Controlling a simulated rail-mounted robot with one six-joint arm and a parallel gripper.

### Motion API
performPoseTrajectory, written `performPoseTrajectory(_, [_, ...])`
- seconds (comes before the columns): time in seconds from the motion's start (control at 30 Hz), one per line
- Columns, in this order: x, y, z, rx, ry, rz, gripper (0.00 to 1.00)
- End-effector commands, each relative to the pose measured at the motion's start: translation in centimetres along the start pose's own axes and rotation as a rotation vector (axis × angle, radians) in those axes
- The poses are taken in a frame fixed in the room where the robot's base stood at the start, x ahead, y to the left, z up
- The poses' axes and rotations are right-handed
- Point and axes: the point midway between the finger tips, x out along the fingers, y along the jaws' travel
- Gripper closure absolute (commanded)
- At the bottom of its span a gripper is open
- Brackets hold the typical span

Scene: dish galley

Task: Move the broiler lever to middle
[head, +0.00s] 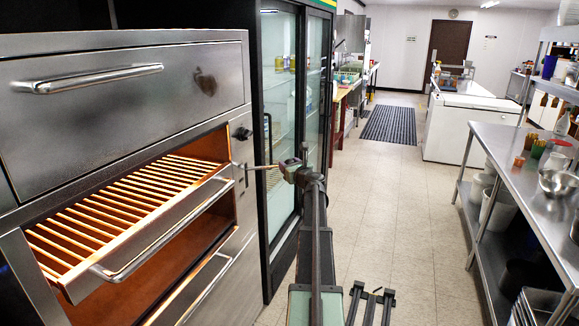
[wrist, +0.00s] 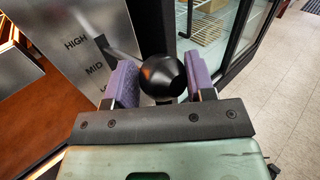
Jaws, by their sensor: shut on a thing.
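The broiler lever is a thin metal rod (head: 257,167) sticking out from the right side of the broiler front. It ends in a round black knob (wrist: 162,74). My gripper (wrist: 161,80) is shut on this knob, with a purple pad on each side of it. In the head view my gripper (head: 290,166) is at the rod's outer end. The panel bears the labels HIGH (wrist: 75,43) and MID (wrist: 95,70); a third label below them is mostly hidden by my gripper. I cannot tell for certain which label the lever points to.
The broiler (head: 120,95) has its glowing rack (head: 130,205) pulled partly out, left of my gripper. A glass-door fridge (head: 280,110) stands close behind the lever. A steel table (head: 525,160) stands at the right, with clear floor (head: 400,220) between.

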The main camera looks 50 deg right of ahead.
Motion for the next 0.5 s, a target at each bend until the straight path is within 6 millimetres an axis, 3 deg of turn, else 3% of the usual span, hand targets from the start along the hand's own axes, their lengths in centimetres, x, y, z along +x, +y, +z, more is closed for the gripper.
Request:
performPoseTrajectory(0.3, [-0.8,-0.5,-7.2,-0.005,0.002,-0.007,0.97])
performPoseTrajectory(0.4, [-0.8,-0.5,-8.6,-0.005,0.002,-0.007,0.97])
performPoseTrajectory(0.5, [-0.8,-0.5,-8.7,-0.006,0.002,-0.006,0.97])
